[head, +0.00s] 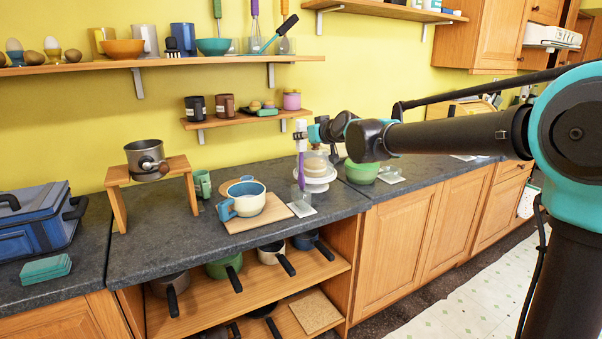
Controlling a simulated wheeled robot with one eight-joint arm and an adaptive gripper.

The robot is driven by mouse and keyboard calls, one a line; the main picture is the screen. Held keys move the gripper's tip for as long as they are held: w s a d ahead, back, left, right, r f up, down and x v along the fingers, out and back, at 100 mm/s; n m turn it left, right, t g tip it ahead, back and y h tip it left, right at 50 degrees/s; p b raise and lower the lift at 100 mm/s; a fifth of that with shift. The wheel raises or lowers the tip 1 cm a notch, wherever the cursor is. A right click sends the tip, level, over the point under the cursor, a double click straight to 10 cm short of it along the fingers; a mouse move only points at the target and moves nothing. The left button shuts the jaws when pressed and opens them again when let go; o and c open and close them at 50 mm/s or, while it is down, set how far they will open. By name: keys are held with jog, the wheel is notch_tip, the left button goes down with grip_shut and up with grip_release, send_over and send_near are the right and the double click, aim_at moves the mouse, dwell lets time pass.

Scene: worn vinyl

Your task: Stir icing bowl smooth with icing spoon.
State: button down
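A white and blue bowl (247,197) with a blue handle stands on a wooden board on the dark counter; its interior looks pale. It is probably the icing bowl. A purple-handled utensil (301,172), probably the icing spoon, stands upright right of the bowl, directly under my gripper (301,146). Its lower end is at a clear glass (297,196), but I cannot tell whether it is inside or in front of it. My gripper points down at the top of the purple handle. Its fingers are too small to show whether they are closed on it.
A cake stand (317,184) with a domed cake and a green bowl (361,171) stand close behind and right of the utensil. A green mug (203,184) and a wooden riser (117,181) with a pot (146,155) are left. A low shelf (250,117) hangs above the counter.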

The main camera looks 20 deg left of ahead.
aim_at(302, 120)
jog(key=shift+r, duration=2.45)
